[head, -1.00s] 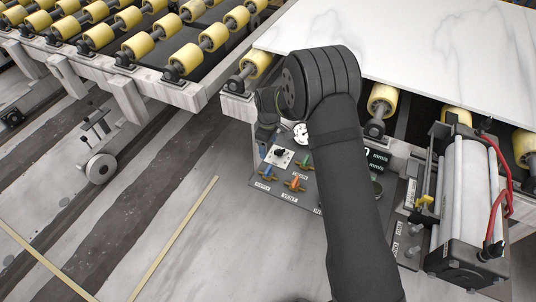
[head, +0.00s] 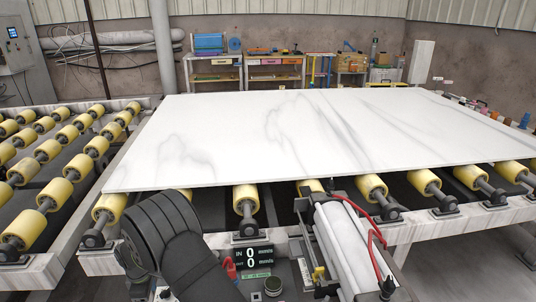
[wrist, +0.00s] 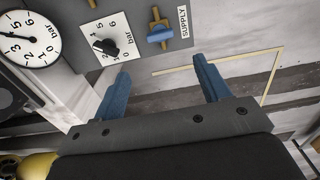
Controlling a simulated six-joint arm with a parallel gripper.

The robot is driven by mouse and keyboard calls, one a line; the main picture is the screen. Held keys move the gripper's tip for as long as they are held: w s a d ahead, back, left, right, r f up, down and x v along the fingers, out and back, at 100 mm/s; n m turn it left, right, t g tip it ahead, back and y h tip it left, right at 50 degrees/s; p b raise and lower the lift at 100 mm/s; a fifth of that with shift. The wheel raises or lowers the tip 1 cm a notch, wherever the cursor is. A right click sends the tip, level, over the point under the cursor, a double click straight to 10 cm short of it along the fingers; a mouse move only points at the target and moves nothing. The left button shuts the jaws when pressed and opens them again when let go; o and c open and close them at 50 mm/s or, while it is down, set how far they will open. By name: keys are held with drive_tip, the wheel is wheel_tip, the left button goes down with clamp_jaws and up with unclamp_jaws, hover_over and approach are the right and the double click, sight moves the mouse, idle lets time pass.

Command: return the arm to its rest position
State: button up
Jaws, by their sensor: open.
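My gripper (wrist: 160,82) shows in the wrist view with its two blue fingers spread apart and nothing between them. Beyond the fingertips is a grey control panel (wrist: 135,12) with a round pressure gauge (wrist: 28,40), a black knob (wrist: 104,46) and a blue valve handle (wrist: 160,34) beside a SUPPLY label. The fingers appear apart from the panel. In the head view my dark arm stands at the lower left, in front of the slab's near edge, and hides the gripper. The white veined stone slab (head: 300,130) lies flat on the roller table.
Yellow rollers (head: 246,199) line the slab's near edge. A second roller conveyor (head: 60,187) stands at the left. A white cylinder unit (head: 345,245) with red hoses and a digital display (head: 251,257) reading zeros sit right of my arm. Workbenches (head: 275,70) stand far back.

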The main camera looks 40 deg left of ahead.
wheel_tip(320, 180, down, 13)
drive_tip(key=shift+r, duration=0.15)
drive_tip(key=shift+r, duration=0.1)
idle(0.4)
